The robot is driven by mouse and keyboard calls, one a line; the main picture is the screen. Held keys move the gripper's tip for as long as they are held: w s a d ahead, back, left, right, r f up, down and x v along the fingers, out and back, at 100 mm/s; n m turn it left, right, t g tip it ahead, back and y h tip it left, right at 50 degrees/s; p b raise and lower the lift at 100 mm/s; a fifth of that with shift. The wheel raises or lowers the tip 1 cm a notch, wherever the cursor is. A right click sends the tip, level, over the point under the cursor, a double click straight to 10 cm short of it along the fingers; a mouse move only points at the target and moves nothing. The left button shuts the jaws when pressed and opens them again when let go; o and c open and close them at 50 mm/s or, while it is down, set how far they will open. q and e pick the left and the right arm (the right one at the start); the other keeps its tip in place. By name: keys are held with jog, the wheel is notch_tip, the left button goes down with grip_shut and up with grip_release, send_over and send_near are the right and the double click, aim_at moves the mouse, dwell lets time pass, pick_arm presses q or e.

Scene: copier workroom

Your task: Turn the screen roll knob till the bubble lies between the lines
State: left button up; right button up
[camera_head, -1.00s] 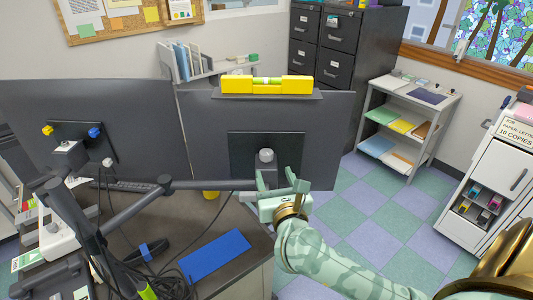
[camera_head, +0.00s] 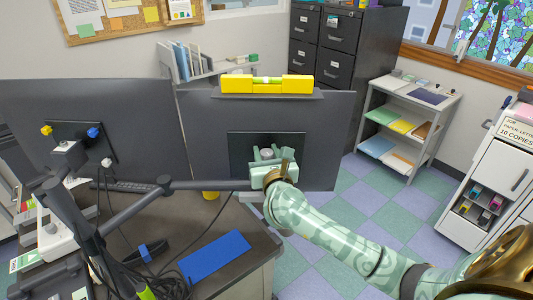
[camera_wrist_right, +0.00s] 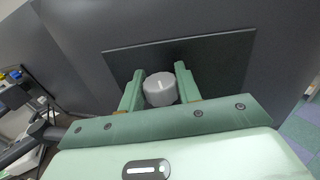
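The yellow spirit level (camera_head: 297,85) lies along the shelf on top of the right-hand screen (camera_head: 215,125), seen from behind. Its green vial (camera_head: 266,80) shows a pale patch near the middle. The bubble and lines are too small to judge. The grey roll knob (camera_head: 266,154) is on the back of that screen. It also shows in the right wrist view (camera_wrist_right: 160,89), with a white mark on its face. My right gripper (camera_head: 270,160) has its green fingers on either side of the knob, close against it. My left gripper is not in view.
A dark monitor arm (camera_head: 215,185) runs just left of my right gripper. A second screen (camera_head: 90,100) stands at left. Cables and a blue pad (camera_head: 215,255) lie on the desk below. The floor to the right is clear.

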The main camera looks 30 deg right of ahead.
jog(key=shift+m+h, duration=0.4)
jog(key=shift+h, duration=0.2)
jog(key=shift+m+g+h, duration=0.6)
jog(key=shift+g+h, duration=0.1)
jog(key=shift+h, duration=0.1)
jog(key=shift+f+m+g+h, duration=0.1)
jog(key=shift+m+g+h, duration=0.65)
jog(key=shift+h, duration=0.35)
jog(key=m+g+h+b, duration=0.2)
jog(key=m+g+h, duration=0.1)
jog(key=shift+f+b, duration=0.15)
jog(key=shift+b, duration=0.15)
jog(key=shift+m+g+h+b, duration=1.05)
jog(key=shift+m+g, duration=0.1)
jog(key=shift+g, duration=0.5)
jog(key=shift+r, duration=0.2)
jog(key=o, duration=1)
jog(key=shift+c, duration=0.2)
